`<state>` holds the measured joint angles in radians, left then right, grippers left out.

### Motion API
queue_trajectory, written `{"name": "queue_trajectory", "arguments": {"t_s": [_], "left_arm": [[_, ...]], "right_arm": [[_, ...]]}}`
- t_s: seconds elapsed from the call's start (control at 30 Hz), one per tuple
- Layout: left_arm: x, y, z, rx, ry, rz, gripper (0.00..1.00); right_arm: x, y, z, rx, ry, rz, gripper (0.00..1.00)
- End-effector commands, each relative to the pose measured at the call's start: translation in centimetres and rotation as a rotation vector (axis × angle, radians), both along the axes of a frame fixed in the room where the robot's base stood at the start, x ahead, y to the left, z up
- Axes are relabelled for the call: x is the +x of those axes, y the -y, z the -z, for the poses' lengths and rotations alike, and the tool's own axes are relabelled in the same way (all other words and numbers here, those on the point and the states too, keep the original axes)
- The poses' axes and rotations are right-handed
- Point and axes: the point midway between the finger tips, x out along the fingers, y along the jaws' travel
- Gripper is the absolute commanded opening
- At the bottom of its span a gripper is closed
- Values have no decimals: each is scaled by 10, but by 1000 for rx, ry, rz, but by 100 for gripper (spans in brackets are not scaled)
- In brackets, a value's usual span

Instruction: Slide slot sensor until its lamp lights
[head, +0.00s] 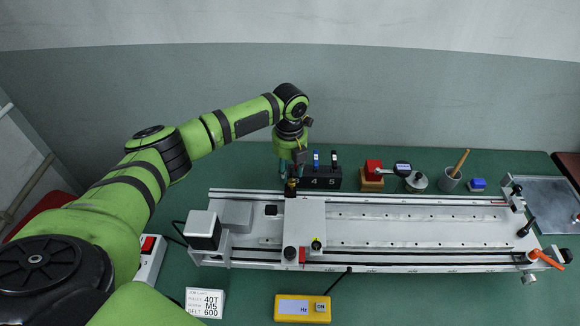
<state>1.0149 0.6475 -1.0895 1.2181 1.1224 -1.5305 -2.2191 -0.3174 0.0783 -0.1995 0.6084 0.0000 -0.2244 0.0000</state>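My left gripper (292,176) points down over the back rail of the linear gantry, at the back end of the carriage (305,235). A small dark piece with a brownish tint (291,188) sits on the back rail right under the fingertips. It may be the slot sensor, but it is too small and too covered to be sure. I cannot tell whether the fingers touch it or how far apart they are. No lit lamp can be made out there. My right gripper is not in view.
The gantry bed (420,232) runs right from the motor (202,230). A yellow box (302,309) and a label card (204,302) lie in front.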

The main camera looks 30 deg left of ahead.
Motion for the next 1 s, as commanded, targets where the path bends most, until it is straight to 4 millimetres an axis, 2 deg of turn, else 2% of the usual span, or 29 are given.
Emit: {"name": "queue_trajectory", "arguments": {"t_s": [0.03,0.13,0.3,0.4,0.67,0.9,1.0], "left_arm": [[0,0,2,0,0,0,39],[0,0,4,0,1,0,39],[0,0,4,0,1,0,39],[0,0,4,0,1,0,0],[1,3,4,0,1,1,0],[16,33,5,-4,2,2,0],[18,35,4,-2,2,1,0]], "right_arm": [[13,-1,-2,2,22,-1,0],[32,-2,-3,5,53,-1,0],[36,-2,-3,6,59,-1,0],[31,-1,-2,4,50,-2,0],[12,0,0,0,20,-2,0],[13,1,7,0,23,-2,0],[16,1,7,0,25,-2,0]]}}
